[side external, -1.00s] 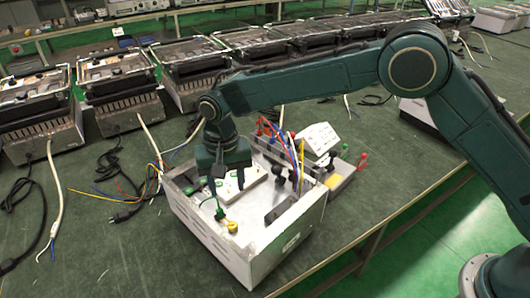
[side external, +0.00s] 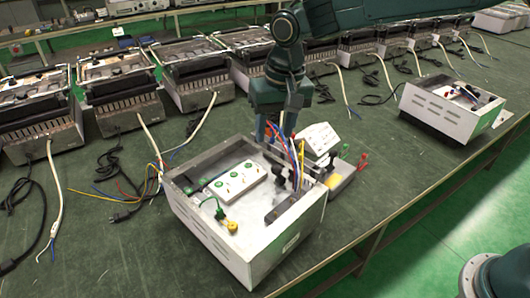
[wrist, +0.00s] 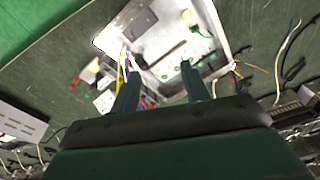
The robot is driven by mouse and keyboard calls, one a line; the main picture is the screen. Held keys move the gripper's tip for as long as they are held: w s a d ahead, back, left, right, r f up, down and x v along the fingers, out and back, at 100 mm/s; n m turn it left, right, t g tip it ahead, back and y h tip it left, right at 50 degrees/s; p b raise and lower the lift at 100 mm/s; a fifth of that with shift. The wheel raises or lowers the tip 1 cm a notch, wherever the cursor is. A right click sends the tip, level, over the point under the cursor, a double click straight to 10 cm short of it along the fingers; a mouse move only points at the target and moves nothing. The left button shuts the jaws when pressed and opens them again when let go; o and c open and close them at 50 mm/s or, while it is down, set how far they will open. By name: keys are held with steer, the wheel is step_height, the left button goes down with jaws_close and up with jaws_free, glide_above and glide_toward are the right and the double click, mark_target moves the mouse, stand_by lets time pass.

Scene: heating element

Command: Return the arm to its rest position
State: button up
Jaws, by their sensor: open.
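My gripper (side external: 280,122) hangs above the back edge of an open white metal box (side external: 275,262) in the side external view, pointing down. Its fingertips are partly hidden by dark parts and wires at the box's back. In the wrist view my gripper (wrist: 162,78) shows two fingers spread apart with nothing held between them. The box (wrist: 108,38) lies beyond the fingers there. Inside the box is a white block with green-ringed holes (side external: 237,180). A yellow-and-green connector (side external: 232,226) sits at the box's front left.
A small grey tray (side external: 345,172) with a white unit stands right of the box. A second white box (side external: 440,108) is at the right. A row of heater units (side external: 120,90) lines the bench's back. Loose cables (side external: 50,195) lie at left.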

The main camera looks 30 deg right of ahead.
steer(key=s+d+r+t, duration=0.1)
steer(key=s+d+r, duration=0.5)
steer(key=d+r, duration=0.15)
steer(key=s+d+n+t, duration=0.1)
steer(key=s+d, duration=0.5)
steer(key=s, duration=0.5)
steer(key=s+d+n+t, duration=0.1)
steer(key=s+d+t, duration=0.1)
steer(key=s+d, duration=0.4)
steer(key=shift+s+d+f+h, duration=0.15)
steer(key=shift+s+d+h, duration=0.2)
steer(key=shift+s, duration=2.55)
steer(key=shift+c, duration=0.5)
